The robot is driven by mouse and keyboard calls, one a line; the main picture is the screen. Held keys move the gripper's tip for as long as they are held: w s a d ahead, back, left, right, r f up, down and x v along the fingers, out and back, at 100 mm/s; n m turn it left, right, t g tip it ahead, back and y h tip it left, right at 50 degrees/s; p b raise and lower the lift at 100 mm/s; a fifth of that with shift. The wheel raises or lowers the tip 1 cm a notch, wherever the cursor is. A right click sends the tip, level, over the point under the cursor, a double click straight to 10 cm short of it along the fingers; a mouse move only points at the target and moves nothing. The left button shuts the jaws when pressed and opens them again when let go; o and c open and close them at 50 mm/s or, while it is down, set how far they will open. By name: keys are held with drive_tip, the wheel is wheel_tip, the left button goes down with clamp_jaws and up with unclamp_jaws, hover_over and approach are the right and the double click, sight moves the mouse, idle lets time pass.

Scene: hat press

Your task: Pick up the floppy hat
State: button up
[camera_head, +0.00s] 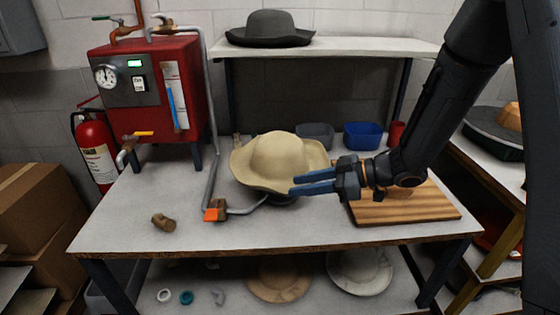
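A cream floppy hat with a wavy brim (278,158) sits near the middle of the table, on what looks like a low dark stand. My gripper (292,184) comes in from the right with its blue fingers pointing left. The fingers overlap the lower right part of the hat's brim in the picture. A small gap shows between the two fingers. I cannot tell whether they touch the brim or whether any brim lies between them.
A wooden board (425,206) lies right of the hat. A red machine (150,95) with pipes stands at the left. A grey bin (315,135) and a blue bin (362,136) sit behind. A black hat (270,28) rests on the upper shelf (355,47). The table's front left is mostly clear.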

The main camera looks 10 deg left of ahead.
sight(269, 191)
drive_tip(key=shift+g, duration=0.3)
drive_tip(key=x, duration=0.2)
drive_tip(key=p+x, duration=0.1)
drive_tip(key=x, duration=0.1)
drive_tip(key=s+p+x, duration=0.1)
drive_tip(key=x, duration=0.2)
drive_tip(key=shift+a+r, duration=0.2)
drive_tip(key=shift+r, duration=0.2)
drive_tip(key=shift+a+f+p, duration=0.3)
drive_tip(key=shift+a+p, duration=0.05)
drive_tip(key=shift+a, duration=0.15)
drive_tip(key=shift+w, duration=0.1)
clamp_jaws()
